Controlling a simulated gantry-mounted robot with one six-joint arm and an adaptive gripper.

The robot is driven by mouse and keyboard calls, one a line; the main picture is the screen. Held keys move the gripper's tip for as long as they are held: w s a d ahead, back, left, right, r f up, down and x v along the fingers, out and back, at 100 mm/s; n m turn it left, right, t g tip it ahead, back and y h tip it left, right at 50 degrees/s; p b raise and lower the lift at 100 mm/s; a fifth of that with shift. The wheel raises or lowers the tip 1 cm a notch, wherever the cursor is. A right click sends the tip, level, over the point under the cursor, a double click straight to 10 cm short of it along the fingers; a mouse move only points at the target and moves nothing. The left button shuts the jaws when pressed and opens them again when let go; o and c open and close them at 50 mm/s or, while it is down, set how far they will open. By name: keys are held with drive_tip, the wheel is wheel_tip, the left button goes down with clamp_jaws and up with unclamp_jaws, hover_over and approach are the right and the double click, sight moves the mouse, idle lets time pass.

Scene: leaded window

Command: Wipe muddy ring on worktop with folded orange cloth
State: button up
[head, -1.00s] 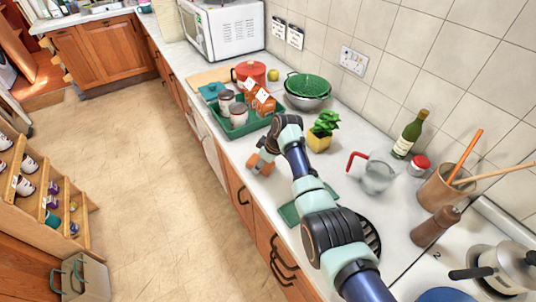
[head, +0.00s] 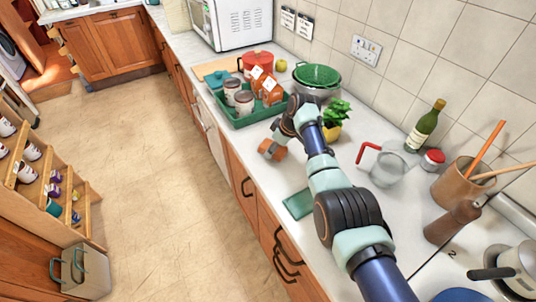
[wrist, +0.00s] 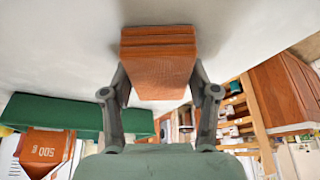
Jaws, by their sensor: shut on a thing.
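The folded orange cloth (head: 271,149) is at the worktop's front edge, to the right of the green tray. In the wrist view it is a thick layered orange block (wrist: 158,55) between the two grey fingers. My gripper (wrist: 160,85) is shut on it. The cloth's far end is against or very close to the pale worktop (wrist: 250,25); I cannot tell if it touches. In the head view my gripper (head: 273,146) is small and partly hidden by my own wrist. No muddy ring shows in either view; it may be hidden under the cloth or arm.
The green tray (head: 247,120) holds tins and orange packets left of my gripper. A potted plant (head: 333,125) stands close behind my wrist. A glass jug (head: 388,170) and wine bottle (head: 423,128) are to the right. A flat green item (head: 298,204) lies near the front edge.

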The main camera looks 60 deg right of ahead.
drive_tip(key=shift+s+d, duration=0.15)
drive_tip(key=shift+s, duration=0.05)
drive_tip(key=shift+s+d+f+b, duration=0.15)
drive_tip(key=shift+d+f+b, duration=0.15)
drive_tip(key=shift+b, duration=0.35)
drive_tip(key=shift+s+d+b, duration=0.2)
drive_tip(key=shift+d+b, duration=0.05)
drive_tip(key=shift+b, duration=0.25)
drive_tip(key=s+d+b, duration=0.1)
drive_tip(key=b, duration=0.2)
drive_tip(key=shift+d+b, duration=0.3)
drive_tip(key=shift+d, duration=0.05)
drive_tip(key=shift+s+d+r+b, duration=0.2)
drive_tip(key=shift+s+d+b, duration=0.1)
drive_tip(key=shift+b, duration=0.3)
drive_tip(key=shift+r, duration=0.15)
drive_tip(key=shift+p, duration=0.45)
